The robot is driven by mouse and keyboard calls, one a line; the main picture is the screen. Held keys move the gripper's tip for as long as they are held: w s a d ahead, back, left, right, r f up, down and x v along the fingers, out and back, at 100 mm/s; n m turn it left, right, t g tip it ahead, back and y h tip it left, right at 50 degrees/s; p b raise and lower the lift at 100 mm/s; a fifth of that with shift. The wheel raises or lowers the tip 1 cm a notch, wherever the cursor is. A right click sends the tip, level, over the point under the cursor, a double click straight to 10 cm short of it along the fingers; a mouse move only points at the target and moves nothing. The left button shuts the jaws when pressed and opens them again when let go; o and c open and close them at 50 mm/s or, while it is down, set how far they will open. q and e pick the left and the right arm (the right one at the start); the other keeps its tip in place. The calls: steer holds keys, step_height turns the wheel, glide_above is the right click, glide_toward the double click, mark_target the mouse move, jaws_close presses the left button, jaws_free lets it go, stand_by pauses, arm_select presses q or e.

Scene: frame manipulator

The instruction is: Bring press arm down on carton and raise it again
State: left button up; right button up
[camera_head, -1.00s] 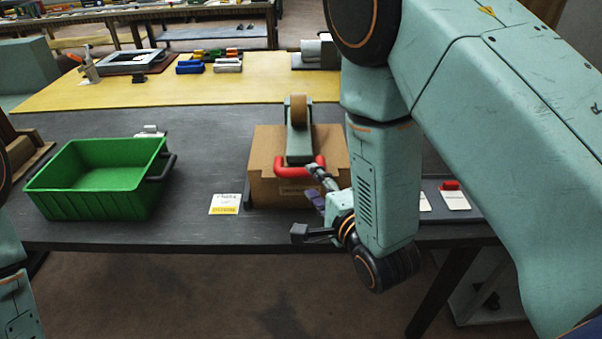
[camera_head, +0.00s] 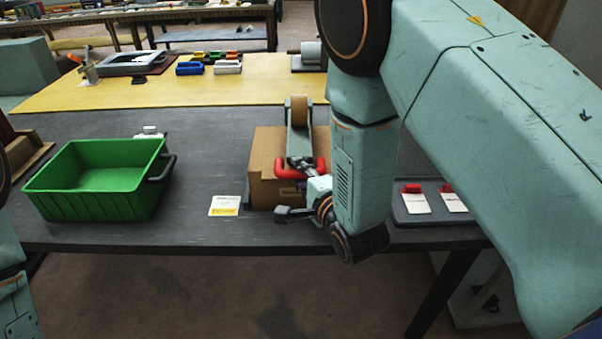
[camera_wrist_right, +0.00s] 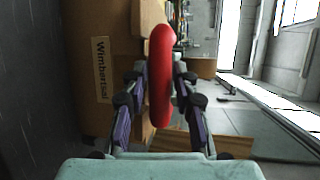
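The cardboard carton (camera_head: 265,180) stands on the dark table, its label showing in the right wrist view (camera_wrist_right: 102,70). The grey-green press arm (camera_head: 299,140) slopes over the carton top, with a red handle (camera_head: 281,170) at its near end. My right gripper (camera_head: 303,172) is at that handle. In the right wrist view the red handle (camera_wrist_right: 161,85) stands between the two fingers of the gripper (camera_wrist_right: 160,72), with narrow gaps seeming to show beside it, so the gripper looks open around it. My arm hides the carton's right side. My left gripper is out of view.
A green bin (camera_head: 95,190) stands at the left of the table. A white and yellow card (camera_head: 225,206) lies left of the carton. A dark tray (camera_head: 435,215) with cards and red pieces is right of my arm. A yellow mat (camera_head: 130,92) lies behind.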

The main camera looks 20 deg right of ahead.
steer(key=shift+d, duration=0.1)
steer(key=shift+c, duration=1.3)
jaws_close()
steer(key=shift+w, duration=0.1)
